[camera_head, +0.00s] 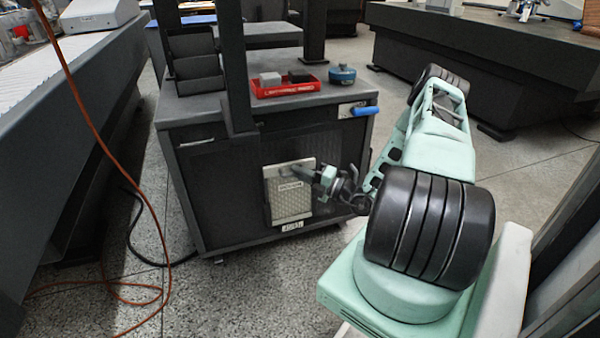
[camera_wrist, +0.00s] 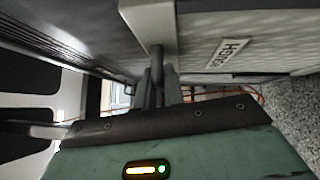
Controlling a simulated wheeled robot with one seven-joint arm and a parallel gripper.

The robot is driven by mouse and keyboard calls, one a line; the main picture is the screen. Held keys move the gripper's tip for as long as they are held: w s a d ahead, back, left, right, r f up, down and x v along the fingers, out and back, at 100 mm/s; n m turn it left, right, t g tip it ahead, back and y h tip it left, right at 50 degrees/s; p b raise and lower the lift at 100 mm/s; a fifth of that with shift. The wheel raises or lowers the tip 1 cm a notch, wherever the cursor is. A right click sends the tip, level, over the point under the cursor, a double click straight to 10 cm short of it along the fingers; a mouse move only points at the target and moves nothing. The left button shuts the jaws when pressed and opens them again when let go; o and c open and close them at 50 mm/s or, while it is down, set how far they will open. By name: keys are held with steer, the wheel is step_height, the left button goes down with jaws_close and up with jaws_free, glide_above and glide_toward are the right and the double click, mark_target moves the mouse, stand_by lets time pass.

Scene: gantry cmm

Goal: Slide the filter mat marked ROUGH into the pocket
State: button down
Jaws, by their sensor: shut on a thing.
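A dark frame, seemingly the pocket (camera_head: 267,208), borders the mat's left and lower sides. I cannot tell how far the mat is inside it.
The cart (camera_head: 200,170) carries a red tray (camera_head: 285,89), a blue round container (camera_head: 342,75) and a dark rack (camera_head: 195,65). A blue handle (camera_head: 365,111) sticks out at its upper right. An orange cable (camera_head: 135,285) lies on the floor at left.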

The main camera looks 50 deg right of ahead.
steer(key=c, duration=1.4)
jaws_free()
steer(key=p+v, duration=0.4)
steer(key=v, duration=1.3)
steer(key=shift+s, duration=0.2)
steer(key=shift+f, duration=0.15)
